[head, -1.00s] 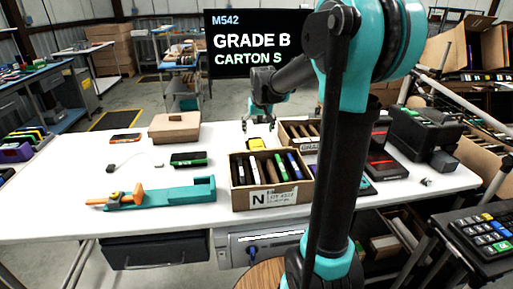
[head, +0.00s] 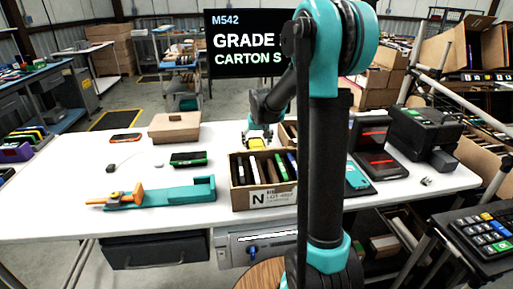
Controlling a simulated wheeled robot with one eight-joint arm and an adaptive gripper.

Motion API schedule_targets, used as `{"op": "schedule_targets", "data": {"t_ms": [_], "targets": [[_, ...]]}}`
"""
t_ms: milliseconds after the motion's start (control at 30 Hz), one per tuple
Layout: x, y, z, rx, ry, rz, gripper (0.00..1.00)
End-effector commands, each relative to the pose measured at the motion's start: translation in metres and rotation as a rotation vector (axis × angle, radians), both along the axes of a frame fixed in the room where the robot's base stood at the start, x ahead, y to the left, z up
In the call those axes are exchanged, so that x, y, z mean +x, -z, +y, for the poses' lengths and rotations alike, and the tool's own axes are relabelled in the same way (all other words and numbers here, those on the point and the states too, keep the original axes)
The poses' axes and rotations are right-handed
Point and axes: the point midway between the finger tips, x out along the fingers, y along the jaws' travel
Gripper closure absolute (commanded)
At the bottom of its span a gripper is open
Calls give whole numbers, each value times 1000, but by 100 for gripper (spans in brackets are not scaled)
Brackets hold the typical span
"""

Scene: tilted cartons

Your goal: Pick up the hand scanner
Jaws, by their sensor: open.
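A small yellow and dark object (head: 257,142), which seems to be the hand scanner, lies on the white table behind the front carton; its lower part is hidden by the carton. My gripper (head: 258,136) is open and points down at it, with one finger to each side of its upper part. I cannot tell from this view whether the fingers touch it.
An open carton marked N (head: 264,197) with several upright devices stands in front of the gripper. A second carton (head: 287,133) is close on the right, partly behind my arm. A closed brown box (head: 175,127), a green-edged device (head: 188,159) and a teal fixture (head: 175,194) lie left.

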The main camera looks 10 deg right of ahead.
Motion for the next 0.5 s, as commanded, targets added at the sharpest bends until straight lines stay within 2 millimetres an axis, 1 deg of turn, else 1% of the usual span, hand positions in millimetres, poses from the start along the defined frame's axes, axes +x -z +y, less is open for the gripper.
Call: {"op": "schedule_targets", "data": {"t_ms": [33, 67, 400, 433, 500], "targets": [[0, 0, 0, 0, 0, 0, 21], [0, 0, 0, 0, 0, 0, 23], [0, 0, 0, 0, 0, 0, 65], [0, 0, 0, 0, 0, 0, 68], [0, 0, 0, 0, 0, 0, 68]]}}
